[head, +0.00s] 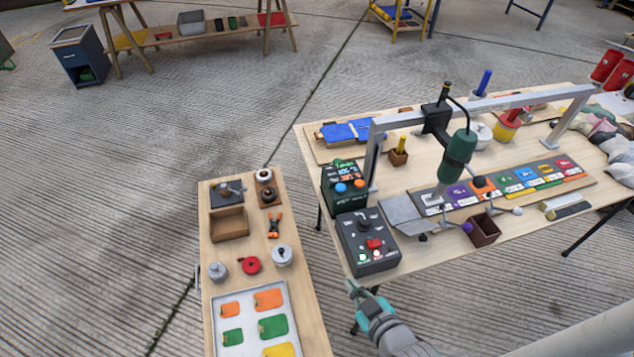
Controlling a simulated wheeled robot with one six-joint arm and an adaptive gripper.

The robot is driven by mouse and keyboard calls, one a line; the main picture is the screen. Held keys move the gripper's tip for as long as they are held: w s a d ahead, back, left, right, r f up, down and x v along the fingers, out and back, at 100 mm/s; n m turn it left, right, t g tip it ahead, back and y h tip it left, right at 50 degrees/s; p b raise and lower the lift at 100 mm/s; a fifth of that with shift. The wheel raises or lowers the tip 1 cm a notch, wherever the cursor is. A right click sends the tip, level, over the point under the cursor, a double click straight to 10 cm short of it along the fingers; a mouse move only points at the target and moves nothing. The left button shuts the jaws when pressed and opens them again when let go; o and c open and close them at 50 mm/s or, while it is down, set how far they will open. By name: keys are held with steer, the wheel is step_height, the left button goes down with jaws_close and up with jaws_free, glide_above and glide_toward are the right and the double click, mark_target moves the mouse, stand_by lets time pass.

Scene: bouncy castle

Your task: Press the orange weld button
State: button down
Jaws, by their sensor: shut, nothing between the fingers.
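A dark green box (345,199) with a lit display stands at the left end of the large table. On it is an orange button (359,183), with a blue button (341,187) to its left. My gripper (352,288) is at the bottom middle, shut and empty. It is in front of the table's near left corner, apart from the orange button. A black control box (368,243) with a dial and a red switch stands between my gripper and the green box.
A metal gantry (480,105) holding a green tool (458,155) spans the large table (400,275). A narrower wooden table (208,270) with tools and a white tray stands to the left. A floor gap lies between the tables.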

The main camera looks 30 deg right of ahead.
mark_target(360, 184)
steer(key=w+d+r+n, duration=0.1)
steer(key=w+d, duration=0.1)
steer(key=w, duration=0.2)
steer(key=w+d+r+g, duration=0.1)
steer(key=w+d+r, duration=0.1)
steer(key=w, duration=0.3)
steer(key=w+d+r+n, duration=0.1)
steer(key=w+d+r, duration=0.1)
steer(key=w, duration=0.3)
steer(key=shift+w+d+n+y, duration=0.15)
steer(key=shift+w+n+y, duration=0.05)
steer(key=shift+n+y, duration=0.1)
steer(key=w+d+r+n+g, duration=0.2)
steer(key=w+d+r+n, duration=0.2)
steer(key=d+r, duration=0.6)
step_height(360, 184, up, 4)
steer(key=shift+w+f+y, duration=0.2)
steer(key=shift+w+y, duration=0.1)
steer(key=shift+w, duration=0.9)
steer(key=shift+f, duration=0.15)
steer(key=shift+f, duration=4.3)
steer(key=shift+f, duration=0.1)
steer(key=shift+f, duration=0.3)
